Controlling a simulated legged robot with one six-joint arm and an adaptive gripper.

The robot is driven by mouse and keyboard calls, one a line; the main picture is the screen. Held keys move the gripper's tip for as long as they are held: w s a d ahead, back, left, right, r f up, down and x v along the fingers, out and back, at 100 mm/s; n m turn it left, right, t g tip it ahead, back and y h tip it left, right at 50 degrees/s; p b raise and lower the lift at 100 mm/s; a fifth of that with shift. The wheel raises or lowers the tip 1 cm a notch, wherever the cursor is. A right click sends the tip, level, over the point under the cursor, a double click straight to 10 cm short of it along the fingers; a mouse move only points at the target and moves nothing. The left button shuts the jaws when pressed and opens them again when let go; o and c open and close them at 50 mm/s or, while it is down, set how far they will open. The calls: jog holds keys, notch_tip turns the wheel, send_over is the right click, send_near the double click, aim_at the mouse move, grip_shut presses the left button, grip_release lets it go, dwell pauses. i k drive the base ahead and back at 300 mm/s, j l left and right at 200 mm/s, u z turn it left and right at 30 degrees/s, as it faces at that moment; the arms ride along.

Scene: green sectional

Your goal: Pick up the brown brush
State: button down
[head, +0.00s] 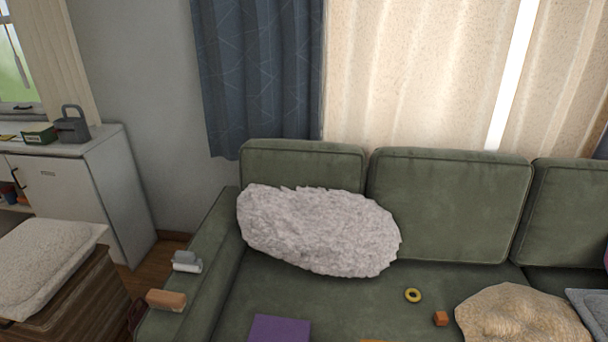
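A brown, block-shaped thing (166,300) lies on the left armrest of the green sofa, near the bottom left of the head view. It looks like the brown brush, but no bristles can be made out for sure. A small grey and white object (186,262) lies just behind it on the same armrest, apart from it. My gripper is not in view.
The green sofa (450,205) holds a fluffy pale cushion (318,232), a purple item (280,328), a yellow ring (413,295), an orange block (440,318) and a beige cushion (522,315). Left stand a cushioned wooden stool (75,305) and a white cabinet (75,190).

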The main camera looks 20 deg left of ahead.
aim_at(161, 299)
jog(key=j+u, duration=0.15)
jog(key=j, duration=0.5)
jog(key=u, duration=1.7)
jog(key=i+l, duration=0.05)
jog(key=l, duration=0.05)
